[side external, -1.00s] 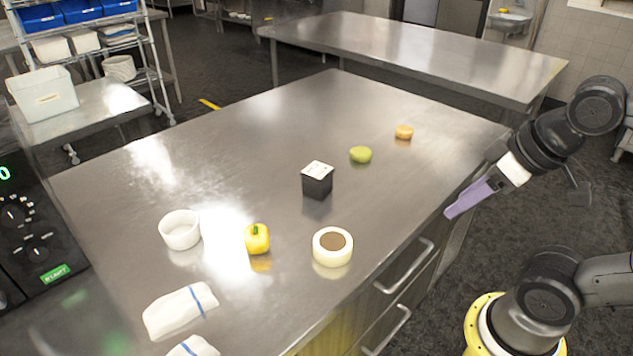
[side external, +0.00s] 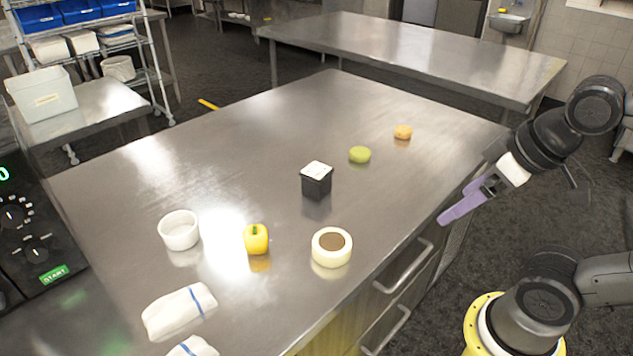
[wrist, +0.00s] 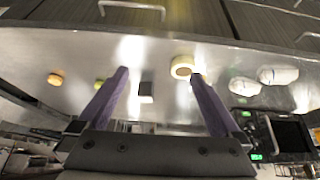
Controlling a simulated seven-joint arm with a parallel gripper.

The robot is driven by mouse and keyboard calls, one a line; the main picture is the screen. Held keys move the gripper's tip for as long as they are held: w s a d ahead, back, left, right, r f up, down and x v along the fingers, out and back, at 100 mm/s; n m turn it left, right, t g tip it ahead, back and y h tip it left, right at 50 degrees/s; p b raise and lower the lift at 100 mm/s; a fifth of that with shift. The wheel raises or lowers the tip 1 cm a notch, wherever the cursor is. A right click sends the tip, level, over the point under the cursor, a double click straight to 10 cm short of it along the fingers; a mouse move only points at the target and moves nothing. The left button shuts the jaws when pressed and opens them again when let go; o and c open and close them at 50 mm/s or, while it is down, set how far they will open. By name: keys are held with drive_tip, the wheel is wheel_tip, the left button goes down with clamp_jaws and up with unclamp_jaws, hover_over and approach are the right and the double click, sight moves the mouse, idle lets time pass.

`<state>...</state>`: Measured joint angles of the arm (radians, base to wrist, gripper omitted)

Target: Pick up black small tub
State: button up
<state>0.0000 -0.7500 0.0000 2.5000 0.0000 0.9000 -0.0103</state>
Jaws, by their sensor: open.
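The black small tub (side external: 316,182) has a white top and stands upright near the middle of the steel counter. In the wrist view the tub (wrist: 146,92) shows small, in the gap between my fingers but well beyond them. My gripper (side external: 462,202) has purple fingers and hangs at the counter's right edge, apart from the tub. In the wrist view my gripper (wrist: 158,75) is open, with nothing between its fingers.
Around the tub on the counter (side external: 230,130) are a green item (side external: 360,155), an orange item (side external: 403,132), a yellow pepper (side external: 256,239), a cream round container (side external: 332,247) and a white bowl (side external: 180,230). Folded cloths (side external: 180,311) lie at the front left.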

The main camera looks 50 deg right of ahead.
drive_tip(key=w+r+n, duration=0.7)
drive_tip(key=r+n, duration=0.2)
drive_tip(key=n, duration=0.2)
drive_tip(key=n+g, duration=0.5)
drive_tip(key=n, duration=0.4)
hover_over(315, 170)
wheel_tip(315, 170, down, 8)
drive_tip(key=shift+g, duration=0.3)
wheel_tip(315, 170, down, 13)
drive_tip(key=shift+r, duration=0.1)
drive_tip(key=shift+s+d+f, duration=0.1)
drive_tip(key=shift+s+f, duration=0.05)
drive_tip(key=shift+f, duration=2.8)
